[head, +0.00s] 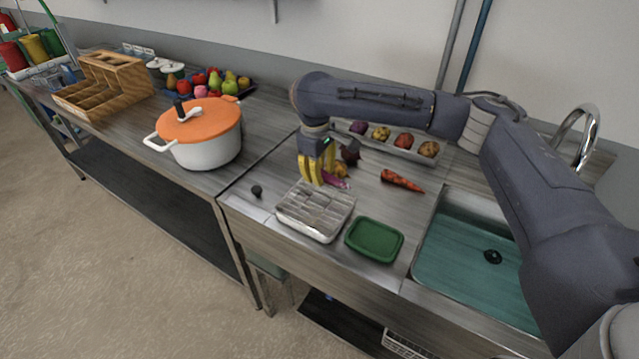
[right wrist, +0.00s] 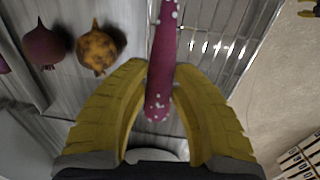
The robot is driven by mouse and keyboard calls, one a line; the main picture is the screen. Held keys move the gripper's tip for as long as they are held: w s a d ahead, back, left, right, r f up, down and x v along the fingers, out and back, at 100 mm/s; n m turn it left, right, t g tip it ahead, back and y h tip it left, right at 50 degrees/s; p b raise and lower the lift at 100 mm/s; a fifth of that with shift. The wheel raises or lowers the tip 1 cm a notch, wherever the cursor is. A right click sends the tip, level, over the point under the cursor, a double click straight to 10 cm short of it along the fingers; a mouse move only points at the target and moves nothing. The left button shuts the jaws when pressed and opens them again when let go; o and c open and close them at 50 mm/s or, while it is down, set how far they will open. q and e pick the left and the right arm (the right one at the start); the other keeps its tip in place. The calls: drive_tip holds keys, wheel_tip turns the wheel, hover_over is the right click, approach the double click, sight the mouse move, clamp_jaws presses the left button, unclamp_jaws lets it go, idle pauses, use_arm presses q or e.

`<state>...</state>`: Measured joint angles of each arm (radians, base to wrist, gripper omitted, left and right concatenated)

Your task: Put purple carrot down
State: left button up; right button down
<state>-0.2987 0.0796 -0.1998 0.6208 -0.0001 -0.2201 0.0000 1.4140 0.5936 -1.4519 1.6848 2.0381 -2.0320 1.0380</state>
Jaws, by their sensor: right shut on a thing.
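The purple carrot (head: 336,182), slim with white specks, shows beside my right gripper's fingertips (head: 318,180) in the head view, over the steel counter behind the wire-topped metal tray. In the right wrist view the carrot (right wrist: 163,50) runs lengthwise between the two yellow fingers of my right gripper (right wrist: 160,80), which is shut on it. I cannot tell whether the carrot touches the counter. The fingers point downward in the head view and hide part of it. My left gripper is not in view.
The metal tray (head: 301,222) and a green tray (head: 374,240) stand near the counter's front edge. A vegetable tray (head: 398,152) stands behind. A white pot (head: 208,149) with an orange lid is left.

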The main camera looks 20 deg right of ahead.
sight(319, 189)
drive_tip(key=shift+f, duration=1.85)
drive_tip(key=shift+f, duration=0.2)
drive_tip(key=c, duration=1.2)
unclamp_jaws()
drive_tip(key=shift+o, duration=0.2)
drive_tip(key=shift+r, duration=0.1)
drive_tip(key=r, duration=0.8)
drive_tip(key=a+r, duration=0.1)
drive_tip(key=r, duration=0.3)
drive_tip(key=shift+s+r, duration=0.1)
drive_tip(key=shift+s, duration=0.3)
